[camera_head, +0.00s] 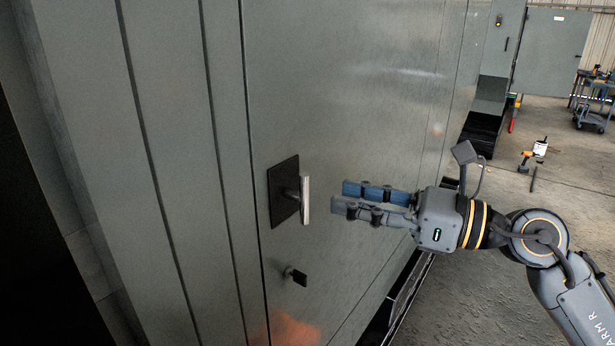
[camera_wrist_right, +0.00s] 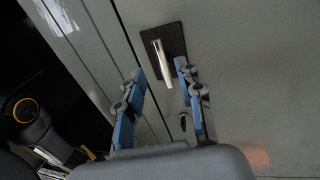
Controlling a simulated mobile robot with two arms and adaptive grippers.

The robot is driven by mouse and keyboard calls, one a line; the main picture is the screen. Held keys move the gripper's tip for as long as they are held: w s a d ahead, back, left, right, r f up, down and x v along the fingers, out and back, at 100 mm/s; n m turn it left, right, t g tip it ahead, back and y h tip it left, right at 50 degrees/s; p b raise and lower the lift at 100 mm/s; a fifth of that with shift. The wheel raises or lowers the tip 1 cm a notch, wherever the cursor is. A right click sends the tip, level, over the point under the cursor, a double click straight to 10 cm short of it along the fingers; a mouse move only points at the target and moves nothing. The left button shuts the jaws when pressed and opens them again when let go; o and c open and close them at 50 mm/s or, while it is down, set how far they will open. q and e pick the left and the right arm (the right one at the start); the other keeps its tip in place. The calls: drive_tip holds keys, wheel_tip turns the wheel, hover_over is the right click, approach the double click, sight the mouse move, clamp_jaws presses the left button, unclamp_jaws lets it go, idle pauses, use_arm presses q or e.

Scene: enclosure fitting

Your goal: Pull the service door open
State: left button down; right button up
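The grey service door (camera_head: 340,100) stands upright and looks shut, with a dark seam along its left edge. A silver bar handle (camera_head: 306,200) stands out from a black plate on the door; it also shows in the right wrist view (camera_wrist_right: 163,64). My right gripper (camera_head: 340,197) is just right of the handle in the head view, pointing at it and apart from it. In the right wrist view its blue-padded fingers (camera_wrist_right: 158,75) are spread, with the handle beyond and between the tips. Nothing is between the fingers. My left gripper is not in view.
A small dark latch or key (camera_head: 296,276) juts out below the handle. Another grey cabinet (camera_head: 547,50) stands at the back right.

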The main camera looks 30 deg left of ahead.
sight(304, 195)
drive_tip(key=shift+s+a+p, duration=0.2)
drive_tip(key=shift+a+p, duration=1.1)
drive_tip(key=shift+a, duration=2.75)
drive_tip(key=shift+c, duration=0.2)
clamp_jaws()
